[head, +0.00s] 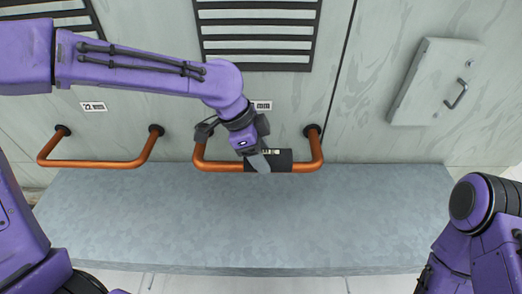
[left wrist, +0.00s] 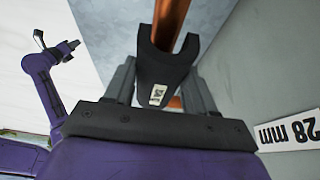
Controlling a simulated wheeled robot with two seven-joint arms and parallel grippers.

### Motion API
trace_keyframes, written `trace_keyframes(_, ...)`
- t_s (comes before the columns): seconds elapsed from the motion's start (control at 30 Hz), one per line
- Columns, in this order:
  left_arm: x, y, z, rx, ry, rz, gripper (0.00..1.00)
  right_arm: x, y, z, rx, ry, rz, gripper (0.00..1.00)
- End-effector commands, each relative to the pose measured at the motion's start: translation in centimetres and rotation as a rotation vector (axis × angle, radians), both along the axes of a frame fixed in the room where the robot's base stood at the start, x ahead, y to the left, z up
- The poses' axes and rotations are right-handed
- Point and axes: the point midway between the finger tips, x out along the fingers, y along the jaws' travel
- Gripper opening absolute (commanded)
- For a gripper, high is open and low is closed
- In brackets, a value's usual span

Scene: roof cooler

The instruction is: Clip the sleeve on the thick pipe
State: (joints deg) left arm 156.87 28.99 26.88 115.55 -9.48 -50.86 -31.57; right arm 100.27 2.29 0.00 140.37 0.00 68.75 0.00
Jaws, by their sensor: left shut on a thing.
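The black sleeve (head: 284,160) lies along the front run of the right copper pipe (head: 221,166). My left gripper (head: 262,160) is shut on the sleeve at its left part. In the left wrist view the sleeve (left wrist: 158,75) is between my left fingers, with a U-shaped opening at its far end. The copper pipe (left wrist: 171,20) shows in that opening and also beside the sleeve. I cannot tell whether the sleeve is fully seated around the pipe. My right gripper (left wrist: 68,50) is small in the left wrist view, and its jaws are unclear.
Another copper pipe (head: 95,164) is on the wall at the left. A "28 mm" label (left wrist: 290,130) is near the right pipe. A wall box (head: 432,85) with a handle is at upper right. The grey ledge (head: 230,230) below is bare.

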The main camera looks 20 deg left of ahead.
Motion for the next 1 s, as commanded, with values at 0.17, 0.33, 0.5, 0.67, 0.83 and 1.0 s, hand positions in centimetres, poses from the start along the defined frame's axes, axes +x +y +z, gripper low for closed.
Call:
trace_keyframes(0.17,0.0,0.0,-0.8,0.001,0.001,0.0,0.22,0.0,0.0,-0.3,0.0,0.0,0.0,0.0)
trace_keyframes(0.33,0.0,0.0,-1.4,0.001,0.001,0.0,0.22,0.0,0.0,-0.6,0.0,0.0,0.0,0.0)
trace_keyframes(0.5,0.0,0.0,-2.0,0.002,0.001,-0.001,0.22,0.0,0.0,-0.8,0.0,0.0,0.0,0.0)
trace_keyframes(0.67,0.0,0.0,-2.3,0.001,0.0,-0.001,0.22,0.0,0.0,-0.9,0.0,0.0,0.0,0.0)
trace_keyframes(0.83,0.0,0.0,-2.2,0.001,0.0,-0.001,0.62,0.0,0.0,-0.9,0.0,0.0,0.0,0.0)
trace_keyframes(1.0,0.0,0.0,-2.2,0.001,0.0,-0.001,0.85,0.0,0.0,-0.9,0.0,0.0,0.0,0.0)
